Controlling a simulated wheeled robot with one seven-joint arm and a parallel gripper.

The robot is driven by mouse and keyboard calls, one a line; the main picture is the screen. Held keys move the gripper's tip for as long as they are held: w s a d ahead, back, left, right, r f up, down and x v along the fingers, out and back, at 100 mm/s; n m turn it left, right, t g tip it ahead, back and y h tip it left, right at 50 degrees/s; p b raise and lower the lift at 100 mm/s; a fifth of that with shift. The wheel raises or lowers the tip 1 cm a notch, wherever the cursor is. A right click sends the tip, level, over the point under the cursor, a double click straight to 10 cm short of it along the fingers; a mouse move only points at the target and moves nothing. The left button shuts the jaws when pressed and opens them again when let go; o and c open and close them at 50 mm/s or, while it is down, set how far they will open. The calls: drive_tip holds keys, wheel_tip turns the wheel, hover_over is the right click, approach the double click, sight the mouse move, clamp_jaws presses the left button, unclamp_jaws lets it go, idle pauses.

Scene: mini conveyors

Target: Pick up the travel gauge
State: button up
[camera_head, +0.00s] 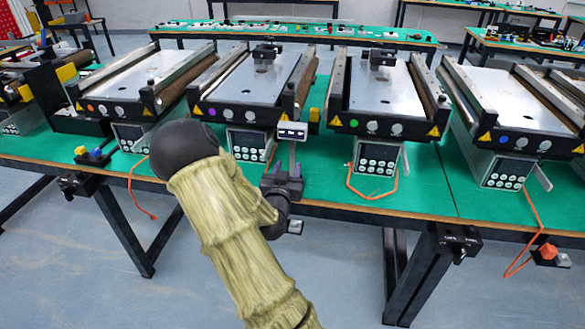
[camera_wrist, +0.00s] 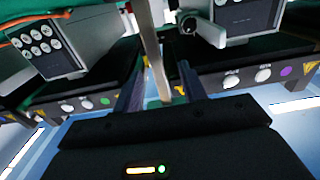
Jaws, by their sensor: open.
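What looks like the travel gauge (camera_head: 292,152) is a slim silver bar with a dark, white-marked block at its top. It stands in front of the second conveyor from the left in the head view. In the wrist view its bar (camera_wrist: 152,50) runs down from the top edge between my two fingers. My gripper (camera_head: 284,172) is at the lower part of the bar, near the table's front edge. The fingers (camera_wrist: 161,68) are open, one on each side of the bar. I cannot tell whether either finger touches it. The bar's lower end is hidden by my gripper.
Several mini conveyors stand along the green table (camera_head: 330,185), with control boxes (camera_head: 377,157) hanging in front. Orange cables (camera_head: 371,197) lie near the front edge. A yellow and blue part (camera_head: 93,153) sits at the left. Free green surface lies right of my gripper.

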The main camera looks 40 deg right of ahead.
sight(292, 160)
drive_tip(key=x, duration=0.5)
drive_tip(key=shift+s+d+p, duration=0.1)
drive_tip(key=shift+d+p, duration=0.15)
drive_tip(key=shift+p, duration=0.1)
idle(0.4)
clamp_jaws()
idle(1.2)
drive_tip(key=shift+r, duration=0.1)
